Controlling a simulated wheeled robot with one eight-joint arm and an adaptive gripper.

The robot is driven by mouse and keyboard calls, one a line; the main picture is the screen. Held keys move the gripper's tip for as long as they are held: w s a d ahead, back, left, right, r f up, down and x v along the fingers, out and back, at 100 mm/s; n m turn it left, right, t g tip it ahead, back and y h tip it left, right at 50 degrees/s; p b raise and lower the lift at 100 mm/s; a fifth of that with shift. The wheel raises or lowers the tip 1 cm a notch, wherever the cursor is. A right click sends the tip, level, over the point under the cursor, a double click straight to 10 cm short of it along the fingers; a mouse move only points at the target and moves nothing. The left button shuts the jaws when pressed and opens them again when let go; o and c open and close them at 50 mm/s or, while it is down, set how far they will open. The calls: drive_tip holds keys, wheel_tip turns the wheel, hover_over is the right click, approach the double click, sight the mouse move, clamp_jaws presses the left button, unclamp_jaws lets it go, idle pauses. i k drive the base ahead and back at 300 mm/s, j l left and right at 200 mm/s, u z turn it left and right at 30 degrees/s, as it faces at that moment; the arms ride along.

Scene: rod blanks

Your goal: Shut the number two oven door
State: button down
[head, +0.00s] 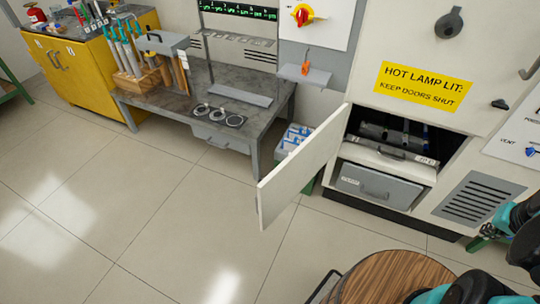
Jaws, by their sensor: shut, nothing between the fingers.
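A white oven door (300,168) stands wide open, swung out to the left of a low opening in the pale cabinet (450,140). I see no number on this door. Inside the opening, dark rods or tubes (385,132) lie above a pale ledge with a handle (388,153). A closed grey drawer (378,185) sits below. My gripper is not in view; only teal and black parts of my arm show at the lower right.
A round wooden top (395,280) stands in front of the cabinet. A grey workbench (205,100) is left of the door, with a bin of blue and white items (293,138) between. A yellow cabinet (80,70) is farther left. The tiled floor (150,210) left of the door is clear.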

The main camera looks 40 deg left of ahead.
sight(279, 187)
drive_tip(key=k+j, duration=0.15)
drive_tip(key=j, duration=0.3)
drive_tip(key=k+j+z, duration=0.1)
drive_tip(key=j, duration=0.3)
drive_tip(key=k+j, duration=0.2)
drive_tip(key=j, duration=0.2)
drive_tip(key=k+j+z, duration=0.1)
drive_tip(key=j, duration=0.35)
drive_tip(key=k+j, duration=0.2)
drive_tip(key=j, duration=0.2)
drive_tip(key=k+j+z, duration=0.1)
drive_tip(key=j, duration=0.3)
drive_tip(key=k+j, duration=0.3)
drive_tip(key=k+j+z, duration=0.1)
drive_tip(key=j, duration=0.4)
drive_tip(key=k+z, duration=0.1)
drive_tip(key=z, duration=0.3)
drive_tip(key=k+z, duration=0.1)
drive_tip(key=z, duration=0.3)
drive_tip(key=k+z, duration=0.1)
drive_tip(key=z, duration=0.3)
